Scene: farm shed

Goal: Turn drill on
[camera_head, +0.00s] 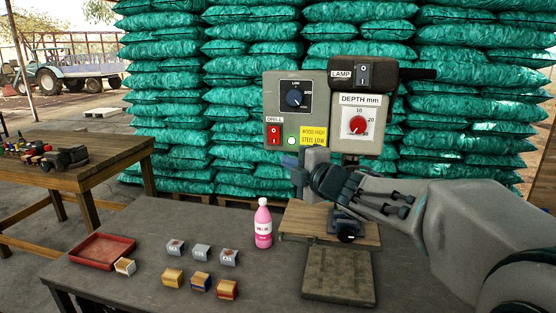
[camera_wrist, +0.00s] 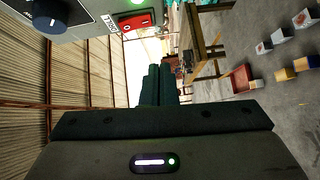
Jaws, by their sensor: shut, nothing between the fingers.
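The drill press control panel (camera_head: 295,115) stands at the back of the table. Its red DRILL switch (camera_head: 274,133) is at the lower left, with a lit green light (camera_head: 292,141) beside it. The red switch (camera_wrist: 137,22) also shows at the top of the wrist view, with the green glow at its edge. My gripper (camera_head: 291,163) is shut and empty, just below the panel and apart from the switch. In the wrist view, the closed dark fingers (camera_wrist: 158,82) point past the switch into open space. My gripper and arm hide part of the drill.
A pink bottle (camera_head: 263,225), several small boxes (camera_head: 201,281) and a red tray (camera_head: 102,250) are on the table. Green sacks (camera_head: 165,105) are stacked behind.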

